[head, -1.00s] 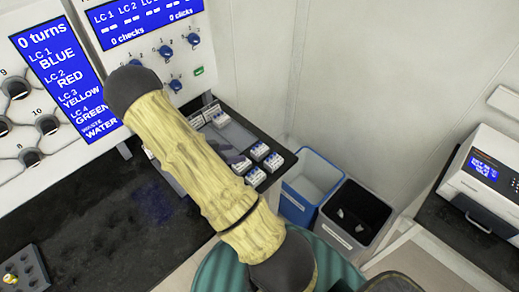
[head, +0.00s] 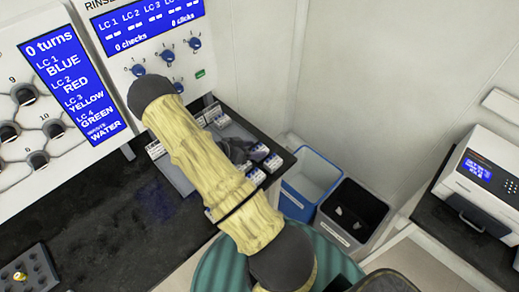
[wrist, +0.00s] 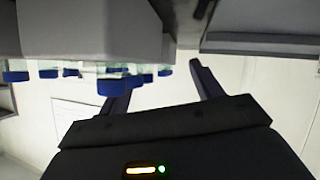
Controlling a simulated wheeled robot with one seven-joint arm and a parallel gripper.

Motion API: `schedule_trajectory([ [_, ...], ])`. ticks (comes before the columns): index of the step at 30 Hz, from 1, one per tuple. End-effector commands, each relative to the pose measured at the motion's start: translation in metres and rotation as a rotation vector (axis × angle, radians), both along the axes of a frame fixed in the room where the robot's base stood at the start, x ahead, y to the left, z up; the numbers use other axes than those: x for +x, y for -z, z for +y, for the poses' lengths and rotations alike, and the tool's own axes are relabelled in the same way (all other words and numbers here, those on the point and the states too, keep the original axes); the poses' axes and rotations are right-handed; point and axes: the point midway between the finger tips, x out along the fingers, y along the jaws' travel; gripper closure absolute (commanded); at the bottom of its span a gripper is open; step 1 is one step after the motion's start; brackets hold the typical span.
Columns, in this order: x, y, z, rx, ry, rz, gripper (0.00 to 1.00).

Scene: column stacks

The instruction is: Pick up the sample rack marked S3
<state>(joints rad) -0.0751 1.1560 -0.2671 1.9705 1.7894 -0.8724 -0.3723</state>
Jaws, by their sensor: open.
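Several small white sample racks with blue-capped tubes stand on a dark bench. In the head view one rack (head: 258,152) is beside my gripper (head: 238,150), with another rack (head: 272,163) close to its right. Their labels are too small to read, so I cannot tell which is S3. In the wrist view a pale rack (wrist: 80,35) with blue caps fills the upper left and overlaps the left finger. My gripper (wrist: 160,72) is open, its fingers apart, and nothing is clearly held. My yellow arm hides part of the bench and racks.
More racks (head: 212,112) stand behind, near the panel with blue knobs (head: 137,69). A blue bin (head: 310,180) and a black bin (head: 352,213) stand right of the bench. A white machine (head: 485,180) is at the far right.

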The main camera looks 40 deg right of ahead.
Motion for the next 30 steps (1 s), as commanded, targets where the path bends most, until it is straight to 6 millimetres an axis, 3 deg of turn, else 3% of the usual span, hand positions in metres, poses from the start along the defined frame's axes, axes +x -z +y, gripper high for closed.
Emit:
schedule_trajectory([
  [5, -0.003, 0.007, -0.012, 0.001, -0.001, 0.002, 0.35],
  [20, -0.0028, 0.0074, -0.0117, 0.001, 0.0, 0.001, 0.35],
  [27, -0.0027, 0.0074, -0.0116, 0.001, 0.0, 0.001, 0.82],
  [30, -0.0027, 0.0074, -0.0116, 0.001, 0.0, 0.001, 0.83],
])
